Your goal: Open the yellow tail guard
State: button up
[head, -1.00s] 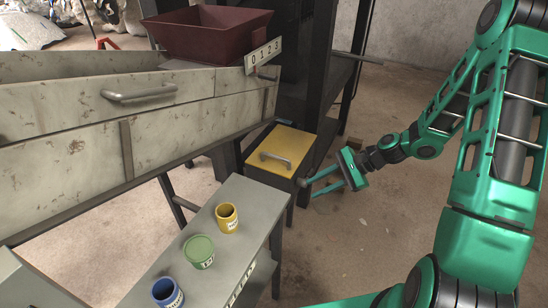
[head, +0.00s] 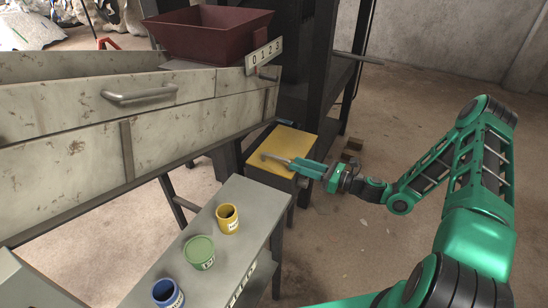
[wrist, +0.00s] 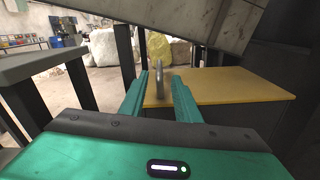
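The yellow tail guard (head: 289,139) is a flat yellow lid on a dark box beside the machine, lying level and closed. Its grey bar handle (head: 266,157) shows at the lid's left part. My gripper (head: 296,165) is over the lid from the right, its fingers pointing at the handle. In the wrist view my gripper (wrist: 159,82) has its two green fingers apart, with the handle (wrist: 159,62) seen end-on in the gap between them. I cannot tell whether either finger touches it. The yellow lid (wrist: 225,88) spreads to the right of the fingers there.
A grey bench (head: 238,190) in front holds a yellow cup (head: 227,219), a green tin (head: 199,253) and a blue cup (head: 167,293). The pale drum housing (head: 70,120) with a handle stands at left, a dark red hopper (head: 205,32) above.

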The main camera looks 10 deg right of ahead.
aim_at(264, 153)
jog(key=x, duration=1)
jog(key=shift+w+a, duration=0.1)
jog(key=shift+a, duration=0.1)
jog(key=shift+c, duration=0.3)
grip_shut()
